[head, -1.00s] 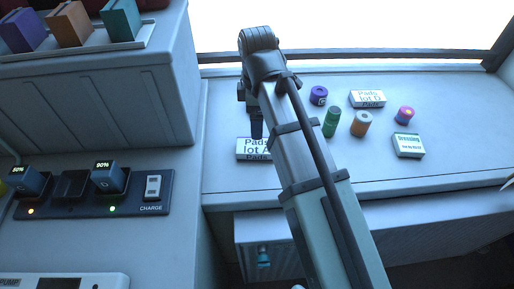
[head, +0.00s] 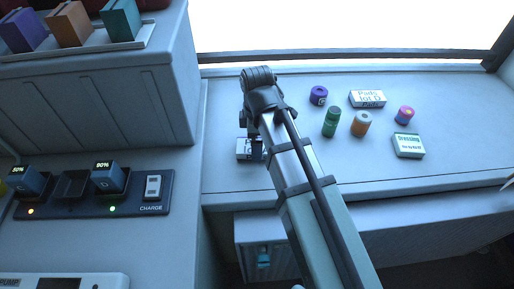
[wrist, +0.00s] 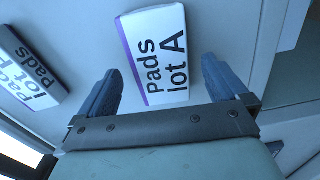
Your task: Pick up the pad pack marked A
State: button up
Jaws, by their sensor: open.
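The pad pack marked A (wrist: 160,45), a white box with a purple edge, reads "Pads lot A" in the wrist view. It lies on the counter and shows partly in the head view (head: 243,149), where my gripper hides much of it. My gripper (wrist: 161,66) is open and empty, with the pack between and just beyond its dark fingers. In the head view my gripper (head: 256,150) is low over the pack. I cannot tell whether the fingers touch it.
Another pads pack (wrist: 30,72) lies to the left in the wrist view. On the counter (head: 450,175) are the lot D pack (head: 367,98), a dressing box (head: 408,145), and purple (head: 318,95), green (head: 331,121) and orange (head: 361,124) rolls. A charger (head: 75,193) stands left.

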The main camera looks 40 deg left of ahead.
jog(key=shift+f, duration=1.45)
jog(key=c, duration=1)
jog(key=shift+r, duration=0.1)
